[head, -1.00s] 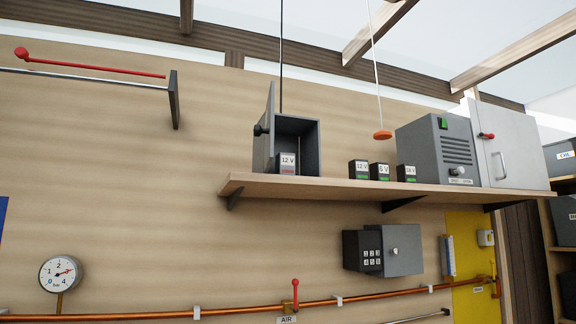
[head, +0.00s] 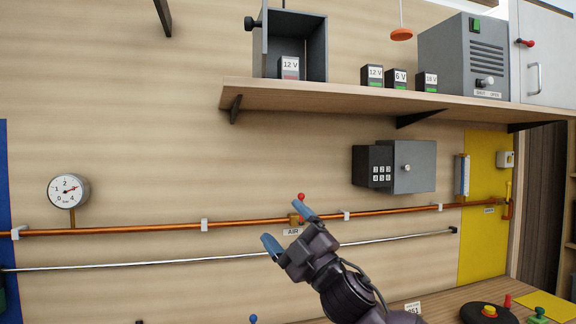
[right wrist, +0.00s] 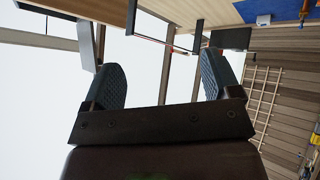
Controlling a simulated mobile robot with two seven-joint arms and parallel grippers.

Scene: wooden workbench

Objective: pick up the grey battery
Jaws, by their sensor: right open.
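A grey battery (head: 289,68) marked 12 V, with a red band low on its front, stands inside an open grey metal box (head: 312,45) on the wall shelf. Three darker batteries with green bands stand on the shelf to the right of the box: one marked 12 V (head: 375,77), one marked 6 V (head: 398,79) and one marked 18 V (head: 428,83). My right gripper (head: 287,226) is open and empty, below the shelf. In the right wrist view its two fingers (right wrist: 166,80) are apart with nothing between them. My left gripper is out of view.
The wooden shelf (head: 330,97) overhangs my right gripper. A copper pipe (head: 150,228) with a red-handled valve and a metal rail run along the wall behind it. A keypad box (head: 408,165) is on the wall to the right. An orange disc (head: 402,34) hangs above the shelf batteries.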

